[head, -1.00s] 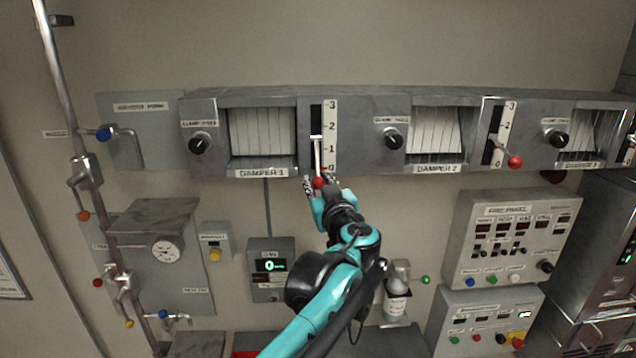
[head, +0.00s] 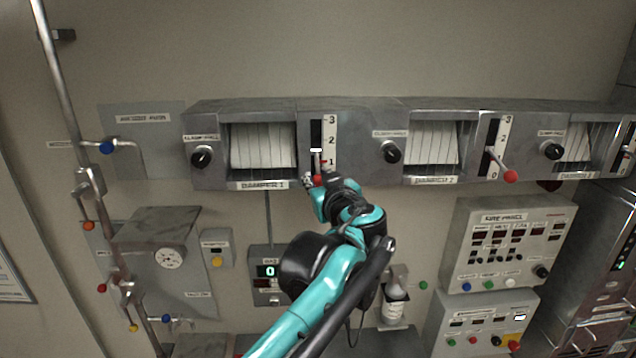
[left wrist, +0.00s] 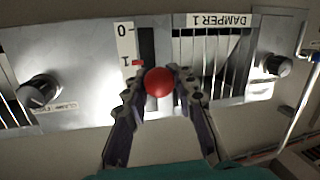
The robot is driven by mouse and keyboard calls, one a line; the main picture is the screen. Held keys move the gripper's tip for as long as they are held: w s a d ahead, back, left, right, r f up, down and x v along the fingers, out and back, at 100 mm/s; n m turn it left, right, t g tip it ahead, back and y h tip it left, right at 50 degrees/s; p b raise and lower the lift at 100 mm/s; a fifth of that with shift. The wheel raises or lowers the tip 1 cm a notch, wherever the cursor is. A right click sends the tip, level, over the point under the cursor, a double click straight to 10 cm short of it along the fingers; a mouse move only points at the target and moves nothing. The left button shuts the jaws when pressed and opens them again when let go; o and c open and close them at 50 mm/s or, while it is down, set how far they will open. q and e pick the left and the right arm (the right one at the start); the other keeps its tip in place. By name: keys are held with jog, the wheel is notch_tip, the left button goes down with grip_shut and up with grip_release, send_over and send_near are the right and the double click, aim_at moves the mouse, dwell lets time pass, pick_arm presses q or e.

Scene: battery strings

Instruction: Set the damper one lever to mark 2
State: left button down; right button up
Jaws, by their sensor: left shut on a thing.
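The damper 1 lever has a red knob (head: 317,180) and stands in the dark slot beside a white scale (head: 330,140) marked up to 3. A small red pointer (head: 323,161) is at about mark 1. My left gripper (head: 315,183) is shut on the knob from below. In the left wrist view the red knob (left wrist: 159,82) sits between the two fingers, and the red pointer (left wrist: 138,63) is next to the 1. The 0 mark is hidden by my gripper in the head view. My right gripper is not in view.
Damper 2 has its own red-knobbed lever (head: 510,175) to the right. Black clamp knobs (head: 202,157) (head: 391,152) stick out of the housing. A pipe (head: 70,110) with valves runs down the left. Control boxes are mounted below. The wall above is clear.

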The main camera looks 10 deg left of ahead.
aim_at(318, 173)
pick_arm(q)
notch_tip(318, 173, up, 3)
jog(key=shift+s+r+p, duration=0.1)
jog(key=shift+p, duration=0.6)
jog(key=shift+r+p, duration=0.5)
jog(key=shift+w+r+g+h+p, duration=0.2)
jog(key=shift+r+g+h+p, duration=0.1)
jog(key=shift+r+g+p, duration=0.35)
jog(key=shift+f, duration=0.1)
jog(key=c, duration=1.2)
grip_release()
jog(key=shift+s, duration=0.1)
jog(key=shift+d, duration=0.1)
jog(key=v, duration=1.2)
jog(key=shift+f, duration=0.1)
